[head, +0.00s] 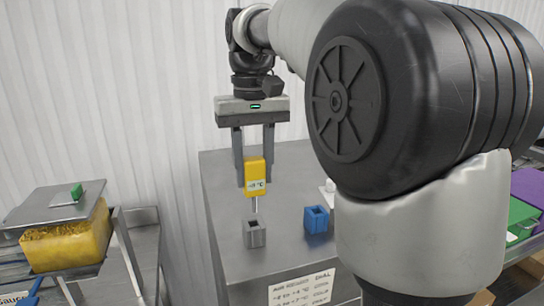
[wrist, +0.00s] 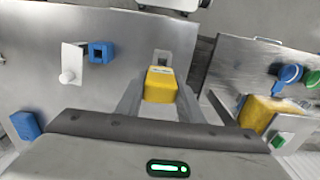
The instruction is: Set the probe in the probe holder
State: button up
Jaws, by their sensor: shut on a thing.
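The probe (head: 255,176) is a yellow box with a small temperature display and a thin metal stem pointing down. My gripper (head: 254,170) is shut on the yellow body and holds it upright. The stem tip shows just above a grey square holder with an open top (head: 255,236) on the steel counter. A small gap seems to show between them. In the wrist view the probe (wrist: 160,86) sits between the fingers and the grey holder (wrist: 163,57) is partly hidden beyond it. A similar blue square holder (head: 316,219) stands to the right of the grey one.
A white item (head: 328,188) stands behind the blue holder, partly hidden by my arm. A printed label (head: 301,289) is on the counter's front. At left a yellow tub (head: 70,245) carries a steel lid (head: 62,202) with a green handle. Green and purple containers (head: 526,190) are at far right.

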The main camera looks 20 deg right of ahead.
aim_at(253, 202)
jog(key=shift+a+f, duration=0.25)
jog(key=shift+a, duration=0.1)
jog(key=shift+s+d+f+b, duration=0.1)
jog(key=shift+d+f+b, duration=0.05)
jog(key=shift+f+b, duration=0.45)
notch_tip(253, 202, down, 3)
jog(key=b, duration=0.3)
jog(key=shift+r, duration=0.1)
jog(key=shift+f+b, duration=0.6)
jog(key=shift+f, duration=0.2)
jog(key=shift+r, duration=0.1)
jog(key=shift+f+p, duration=0.4)
jog(key=shift+f, duration=0.35)
dwell(0.8)
jog(key=o, duration=1.7)
jog(key=shift+o, duration=0.2)
